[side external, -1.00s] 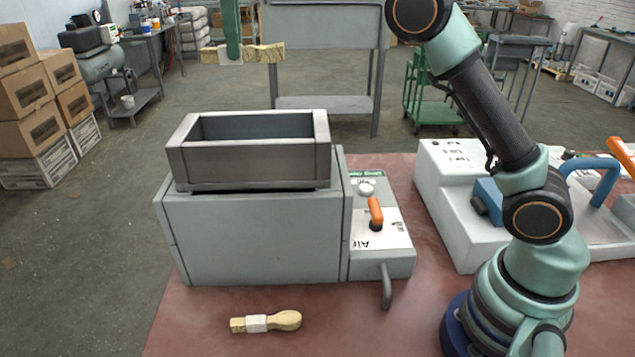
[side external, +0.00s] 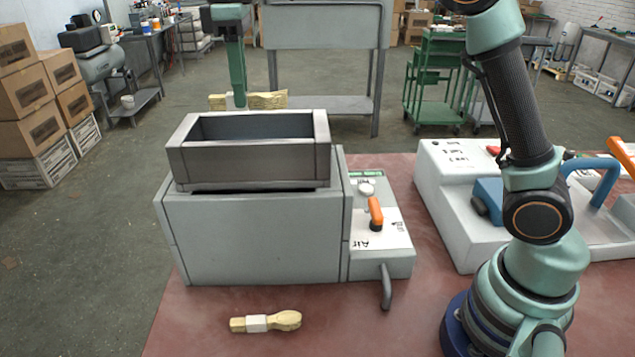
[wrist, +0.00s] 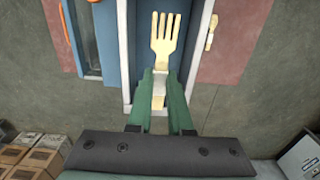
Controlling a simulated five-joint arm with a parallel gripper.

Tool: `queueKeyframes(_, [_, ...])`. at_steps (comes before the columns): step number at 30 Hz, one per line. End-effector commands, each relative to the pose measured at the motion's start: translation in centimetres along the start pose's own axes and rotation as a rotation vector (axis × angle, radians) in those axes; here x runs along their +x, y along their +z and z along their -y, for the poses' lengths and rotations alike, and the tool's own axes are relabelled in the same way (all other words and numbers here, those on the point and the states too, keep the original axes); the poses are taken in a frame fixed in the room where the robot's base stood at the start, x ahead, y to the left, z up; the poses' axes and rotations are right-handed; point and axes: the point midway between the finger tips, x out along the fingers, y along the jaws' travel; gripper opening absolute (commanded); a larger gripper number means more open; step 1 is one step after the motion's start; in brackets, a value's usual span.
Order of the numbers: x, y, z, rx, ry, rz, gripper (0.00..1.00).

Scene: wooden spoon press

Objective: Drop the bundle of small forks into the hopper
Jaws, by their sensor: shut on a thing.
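My gripper (side external: 239,104) is shut on the bundle of small forks (side external: 266,100), a pale wooden bundle with a white band around its middle. It holds the bundle level, just above the far rim of the hopper in the side view. The hopper (side external: 250,163) is a grey open-topped box on a grey machine. Its inside floor is hidden in the side view. In the wrist view its pale rim (wrist: 203,30) lies beneath the forks.
Another banded wooden bundle (side external: 267,322) with a rounded end lies on the red table in front of the machine (side external: 260,240). A panel with an orange lever (side external: 375,212) adjoins the machine on the right. A white machine (side external: 455,215) stands farther right.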

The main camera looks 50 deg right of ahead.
Motion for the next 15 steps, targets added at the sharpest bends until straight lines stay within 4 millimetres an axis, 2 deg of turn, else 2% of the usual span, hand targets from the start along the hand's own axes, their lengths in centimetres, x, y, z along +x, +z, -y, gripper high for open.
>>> queueKeyframes(5, [1.3, 0.0, 0.0, 0.000, -0.001, 0.001, 0.00])
queueKeyframes(12, [4.3, 0.0, 0.0, 0.000, -0.001, 0.002, 0.00])
queueKeyframes(15, [4.8, 0.0, 0.0, 0.000, 0.000, 0.000, 0.00])
